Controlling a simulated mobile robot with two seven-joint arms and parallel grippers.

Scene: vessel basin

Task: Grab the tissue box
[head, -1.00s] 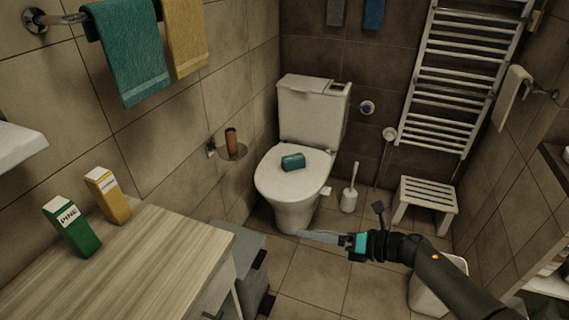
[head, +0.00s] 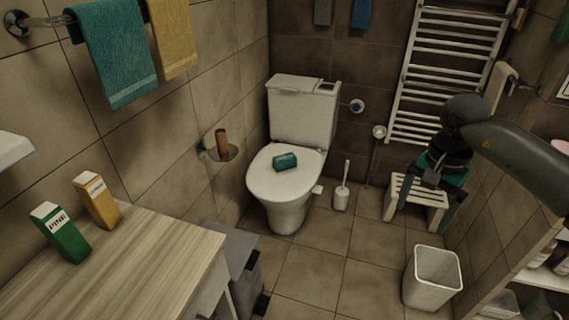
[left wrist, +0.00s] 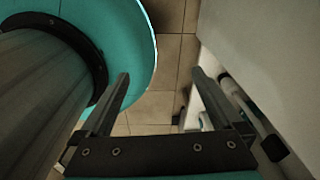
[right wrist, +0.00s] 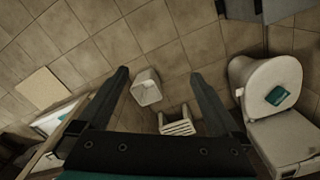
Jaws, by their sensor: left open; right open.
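A small teal box (head: 285,161), which looks like the tissue box, lies on the closed lid of the toilet (head: 275,190). It also shows in the right wrist view (right wrist: 276,95), at the right side. My right gripper (head: 420,210) is open and empty, pointing down in front of the white stool, well to the right of the box and apart from it. Its two fingers show spread in the right wrist view (right wrist: 160,73). My left gripper (left wrist: 160,74) is open and empty in the left wrist view, over floor tiles. It is not in the head view.
A wooden-topped cabinet (head: 130,270) with a green carton (head: 60,235) and a yellow carton (head: 97,200) stands at the left. A white bin (head: 433,278) and a stool (head: 402,195) stand at the right. A toilet brush (head: 342,190) is beside the toilet. Floor between is clear.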

